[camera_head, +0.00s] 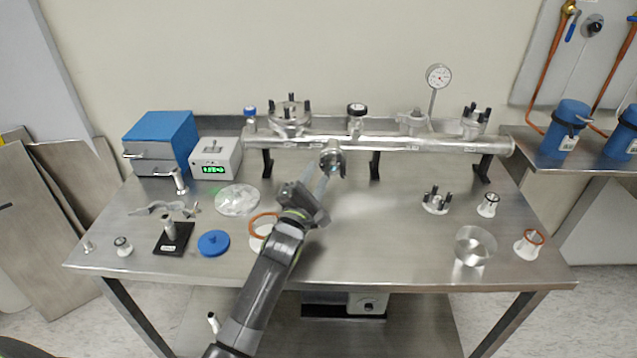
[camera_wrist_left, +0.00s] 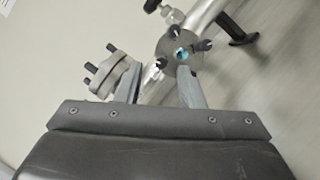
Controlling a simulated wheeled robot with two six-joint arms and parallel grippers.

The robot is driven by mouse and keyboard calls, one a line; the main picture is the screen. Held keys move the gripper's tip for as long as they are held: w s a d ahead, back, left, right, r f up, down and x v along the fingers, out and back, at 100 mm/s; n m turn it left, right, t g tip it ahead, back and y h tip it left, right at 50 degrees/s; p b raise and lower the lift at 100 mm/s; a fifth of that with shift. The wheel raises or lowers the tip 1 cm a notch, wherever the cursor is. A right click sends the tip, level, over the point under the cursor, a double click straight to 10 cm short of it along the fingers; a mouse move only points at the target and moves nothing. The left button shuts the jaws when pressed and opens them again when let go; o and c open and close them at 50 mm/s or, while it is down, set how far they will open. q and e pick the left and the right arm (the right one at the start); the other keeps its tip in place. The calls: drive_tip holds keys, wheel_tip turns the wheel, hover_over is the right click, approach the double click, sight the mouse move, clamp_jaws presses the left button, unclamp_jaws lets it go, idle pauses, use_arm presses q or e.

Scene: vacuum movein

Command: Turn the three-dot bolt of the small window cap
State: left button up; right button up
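The small window cap (camera_head: 333,154) is a round metal flange on the front of the horizontal pipe, with a bluish glass centre. In the left wrist view the cap (camera_wrist_left: 181,50) shows several dark bolt heads around its rim; the dot marks are too small to read. My left gripper (camera_head: 321,173) reaches up to the cap from the front. In the wrist view its fingers (camera_wrist_left: 160,68) are apart. One dark bolt head (camera_wrist_left: 158,65) shows between the fingertips, and I cannot tell whether they touch it. My right gripper is out of view.
The long metal pipe (camera_head: 440,145) stands on black legs at the table's back. A second bolted flange (camera_wrist_left: 113,76) is beside the left finger. A blue lid (camera_head: 213,243) and an orange ring (camera_head: 264,225) lie left of my arm. The table's centre right is clear.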

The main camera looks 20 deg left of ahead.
sight(322, 163)
use_arm(q)
drive_tip(key=shift+x, duration=1.1)
drive_tip(key=shift+f, duration=0.15)
clamp_jaws()
